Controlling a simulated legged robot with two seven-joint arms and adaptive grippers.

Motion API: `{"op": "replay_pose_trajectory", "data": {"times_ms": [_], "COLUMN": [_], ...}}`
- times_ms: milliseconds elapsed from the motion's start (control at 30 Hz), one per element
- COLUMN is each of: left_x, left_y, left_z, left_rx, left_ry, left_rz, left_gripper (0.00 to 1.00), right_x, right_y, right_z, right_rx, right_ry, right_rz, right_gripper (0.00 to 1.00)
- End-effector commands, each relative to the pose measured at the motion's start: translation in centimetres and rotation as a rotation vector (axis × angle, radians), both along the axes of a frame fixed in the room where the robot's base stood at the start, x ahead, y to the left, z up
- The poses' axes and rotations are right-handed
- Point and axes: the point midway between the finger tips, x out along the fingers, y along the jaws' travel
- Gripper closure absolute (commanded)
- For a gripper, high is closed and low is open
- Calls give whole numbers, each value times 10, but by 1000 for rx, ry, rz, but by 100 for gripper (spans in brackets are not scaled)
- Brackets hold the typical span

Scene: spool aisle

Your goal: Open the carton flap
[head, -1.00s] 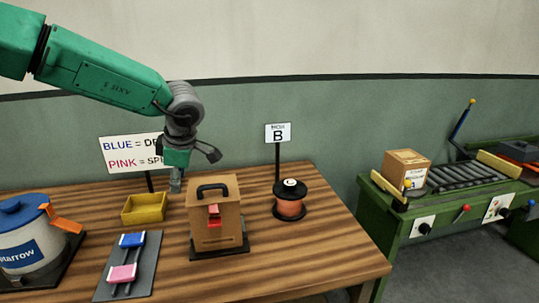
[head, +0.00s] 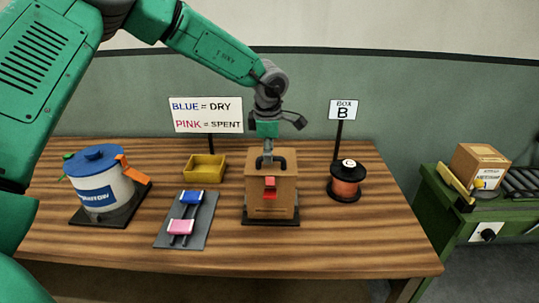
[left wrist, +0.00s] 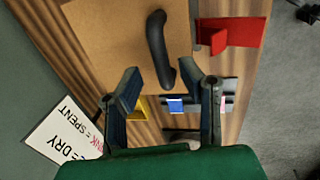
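The carton (head: 270,198) is a brown box standing upright on a dark base on the wooden table. It has a black arched handle (head: 281,160) on top and a red latch-like piece (head: 270,188) on its front. My left gripper (head: 268,150) points down just above the carton top, at the handle. In the left wrist view, the two fingers (left wrist: 160,75) are apart with nothing held. The handle (left wrist: 158,45) lies just ahead of the fingertips, and the red piece (left wrist: 232,36) is to the right. I cannot tell whether a finger touches the handle. My right gripper is not in view.
Left of the carton are a grey tray (head: 199,222) with blue and pink pieces, a yellow bin (head: 205,167) and a white drum (head: 108,193) with a blue lid. A copper spool (head: 346,186) stands on the right. Signs stand behind.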

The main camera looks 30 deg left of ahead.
Motion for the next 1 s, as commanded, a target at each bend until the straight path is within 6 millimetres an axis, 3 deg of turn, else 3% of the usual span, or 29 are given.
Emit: {"op": "replay_pose_trajectory", "data": {"times_ms": [133, 467, 567, 1000], "left_x": [2, 3, 3, 14], "left_y": [-1, 0, 1, 4], "left_z": [-11, -14, -14, -8], "left_rx": [1, 1, 0, 2], "left_ry": [1, -1, -1, -1], "left_rz": [-2, -1, -1, 1], "left_gripper": [66, 66, 100, 100], "right_x": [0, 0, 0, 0], "right_y": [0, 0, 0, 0], "right_z": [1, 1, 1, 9], "right_rx": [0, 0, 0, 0], "right_ry": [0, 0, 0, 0], "right_rz": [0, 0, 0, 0], "right_gripper": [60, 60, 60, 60]}}
